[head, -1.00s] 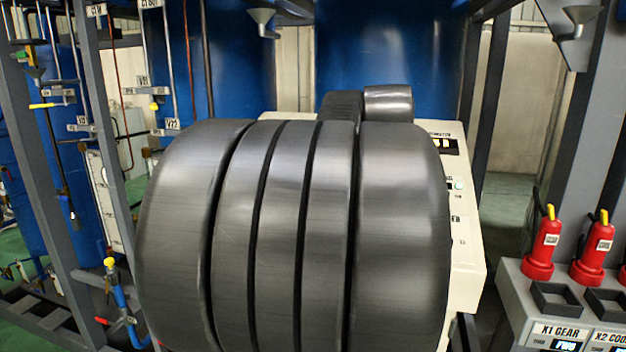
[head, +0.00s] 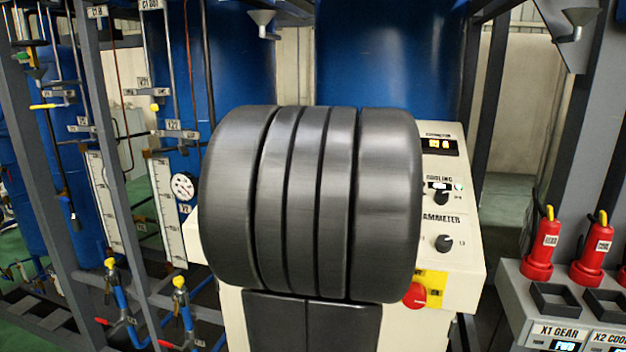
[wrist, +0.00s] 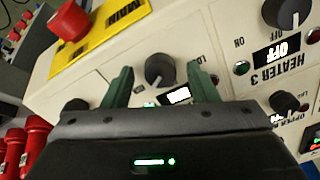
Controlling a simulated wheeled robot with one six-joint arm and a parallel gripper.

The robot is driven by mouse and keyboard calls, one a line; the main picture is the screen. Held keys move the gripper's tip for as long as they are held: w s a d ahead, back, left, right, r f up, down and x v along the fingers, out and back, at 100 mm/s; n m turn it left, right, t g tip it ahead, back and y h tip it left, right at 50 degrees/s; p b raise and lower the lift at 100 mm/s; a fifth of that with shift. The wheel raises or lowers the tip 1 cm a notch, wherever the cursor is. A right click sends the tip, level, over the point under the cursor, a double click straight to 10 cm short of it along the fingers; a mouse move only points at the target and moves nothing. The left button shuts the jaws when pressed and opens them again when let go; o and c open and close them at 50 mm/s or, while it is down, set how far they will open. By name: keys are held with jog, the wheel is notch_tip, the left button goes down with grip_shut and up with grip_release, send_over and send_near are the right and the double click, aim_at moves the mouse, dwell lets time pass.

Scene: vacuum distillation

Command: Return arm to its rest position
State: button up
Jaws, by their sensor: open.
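My gripper (wrist: 160,88) shows in the wrist view with its two green fingers apart and nothing between them. Beyond the fingers is the cream control panel (wrist: 120,75), with a dark knob (wrist: 160,70) seen between the fingertips; I cannot tell how close the fingers are to it. In the head view my dark grey arm fills the middle and hides the gripper and much of the control panel (head: 465,265).
The panel carries a cooling knob (head: 441,197), an ammeter knob (head: 444,242) and a red button (head: 415,295). Two red bottles (head: 541,250) stand on a grey unit at the right. Blue tanks (head: 385,60), grey frame posts and yellow-handled valves (head: 179,282) surround the panel.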

jog(key=n, duration=0.6)
jog(key=shift+n+b, duration=0.4)
jog(key=v, duration=0.5)
jog(key=shift+r, duration=0.25)
